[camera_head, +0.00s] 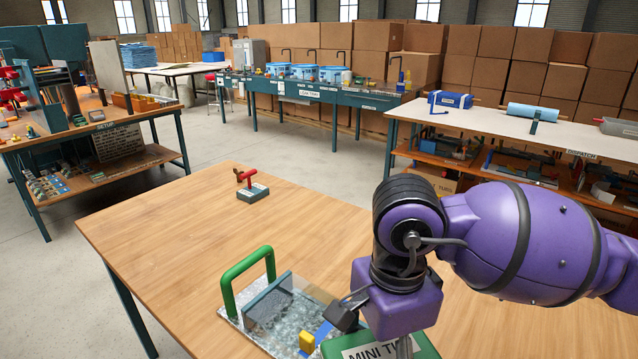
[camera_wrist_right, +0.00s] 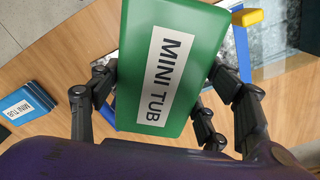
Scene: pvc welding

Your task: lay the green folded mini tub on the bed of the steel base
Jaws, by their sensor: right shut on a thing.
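The green folded mini tub (camera_wrist_right: 205,35), a flat green piece with a white MINI TUB label, is between the fingers of my right gripper (camera_wrist_right: 165,85), which is shut on it. In the head view the tub (camera_head: 424,347) shows at the bottom edge, partly hidden by my wrist. The steel base (camera_head: 268,325) lies on the wooden table just left of it, with a speckled grey bed, a green hoop handle and a clear upright plate. Part of the base (camera_wrist_right: 240,48) shows beyond the tub in the wrist view. Height of the tub above the base is unclear. My left gripper is out of view.
A yellow block (camera_head: 307,342) and a blue strip (camera_head: 323,331) are at the base's near right side. A blue MINI TUB piece (camera_wrist_right: 27,104) lies left in the wrist view. A small red-handled tool (camera_head: 252,188) stands near the far edge. The table's left (camera_head: 170,240) is clear.

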